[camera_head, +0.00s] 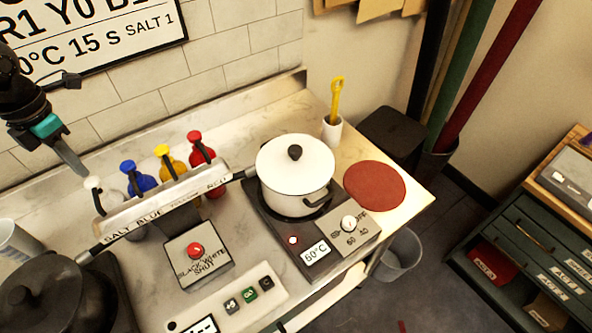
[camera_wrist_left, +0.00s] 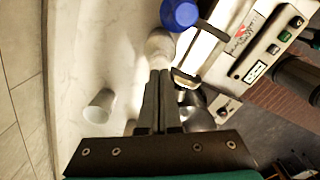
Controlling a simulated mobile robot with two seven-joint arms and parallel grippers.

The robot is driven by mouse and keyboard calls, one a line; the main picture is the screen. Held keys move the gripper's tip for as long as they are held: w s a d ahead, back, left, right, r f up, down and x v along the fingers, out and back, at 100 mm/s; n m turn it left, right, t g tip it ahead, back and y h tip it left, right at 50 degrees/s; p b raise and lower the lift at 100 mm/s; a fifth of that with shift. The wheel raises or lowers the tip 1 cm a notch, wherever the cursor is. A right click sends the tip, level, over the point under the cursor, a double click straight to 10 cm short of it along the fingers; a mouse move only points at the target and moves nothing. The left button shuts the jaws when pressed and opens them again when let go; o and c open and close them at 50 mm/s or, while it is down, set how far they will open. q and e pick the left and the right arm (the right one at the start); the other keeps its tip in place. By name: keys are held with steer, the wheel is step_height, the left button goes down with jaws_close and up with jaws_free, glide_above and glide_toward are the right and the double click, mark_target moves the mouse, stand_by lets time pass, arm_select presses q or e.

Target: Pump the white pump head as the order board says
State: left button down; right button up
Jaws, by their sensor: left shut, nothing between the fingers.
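The white pump head (camera_head: 93,183) is at the left end of a row of pump bottles behind a rack labelled SALT, BLUE, YELLOW, RED. My left gripper (camera_head: 82,172) is shut and empty, its fingertips just above and beside the white head; I cannot tell whether they touch. In the left wrist view the shut fingers (camera_wrist_left: 160,78) point at the white bottle (camera_wrist_left: 160,44), with the blue head (camera_wrist_left: 180,14) beyond it. The order board (camera_head: 100,30) is partly cut off; it shows "R1 Y0 B1", "15 S" and "SALT 1". My right gripper is not in view.
Blue (camera_head: 128,166), yellow (camera_head: 162,151) and red (camera_head: 195,136) pump heads stand to the right. A white lidded pot (camera_head: 295,175) is on a burner reading 60°C. A black pot (camera_head: 55,290) is at front left, near a grey cup (camera_head: 15,240).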

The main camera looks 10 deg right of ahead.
arm_select(q)
step_height(320, 180, up, 5)
steer(key=p, duration=0.4)
steer(key=shift+r, duration=0.15)
